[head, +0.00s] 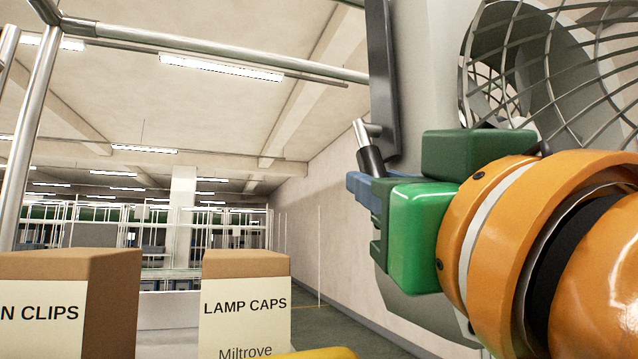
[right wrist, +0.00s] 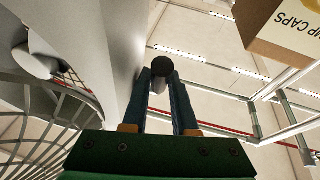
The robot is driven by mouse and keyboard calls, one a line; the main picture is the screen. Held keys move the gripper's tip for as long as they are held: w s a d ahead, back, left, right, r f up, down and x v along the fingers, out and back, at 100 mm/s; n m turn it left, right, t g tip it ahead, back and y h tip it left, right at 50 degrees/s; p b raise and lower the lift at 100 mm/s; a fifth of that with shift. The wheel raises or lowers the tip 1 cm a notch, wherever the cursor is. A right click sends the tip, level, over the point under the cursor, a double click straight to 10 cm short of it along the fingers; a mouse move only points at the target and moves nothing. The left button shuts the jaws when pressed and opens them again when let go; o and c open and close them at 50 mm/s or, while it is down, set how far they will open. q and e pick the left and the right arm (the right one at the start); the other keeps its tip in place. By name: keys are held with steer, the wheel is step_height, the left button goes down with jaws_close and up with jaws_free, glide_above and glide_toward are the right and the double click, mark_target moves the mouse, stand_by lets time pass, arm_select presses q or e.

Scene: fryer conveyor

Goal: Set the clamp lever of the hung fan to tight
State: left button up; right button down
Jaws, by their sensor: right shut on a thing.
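The hung fan fills the right of the head view, with a grey housing (head: 428,60) and a round wire guard (head: 540,60). The guard also shows at the left of the right wrist view (right wrist: 40,105). The clamp lever, a black grip (head: 371,160) on a silver stub, sits beside a dark upright bar on the housing's left side. My right gripper (head: 364,188) is shut on the lever's grip. In the right wrist view the lever's dark round end (right wrist: 162,66) shows at the blue fingertips (right wrist: 163,95). My left gripper is not in view.
A dark upright bar (head: 382,75) runs along the housing. Silver frame tubes (head: 220,48) cross above and at left. A LAMP CAPS box (head: 246,264) and another box (head: 110,270) stand low at left. The space between the boxes and the gripper looks clear.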

mark_target(384, 170)
steer(key=g, duration=0.1)
steer(key=s+r+g, duration=0.1)
steer(key=g, duration=0.2)
steer(key=shift+s+d+r+n, duration=0.15)
steer(key=shift+s+d+n, duration=0.1)
steer(key=shift+s+n, duration=0.15)
steer(key=shift+s+d+r+g+h+p, duration=0.15)
steer(key=shift+s+r+g+h+p, duration=0.15)
steer(key=shift+r+g, duration=0.5)
steer(key=shift+f+g, duration=0.25)
steer(key=shift+g, duration=0.05)
steer(key=shift+f, duration=0.15)
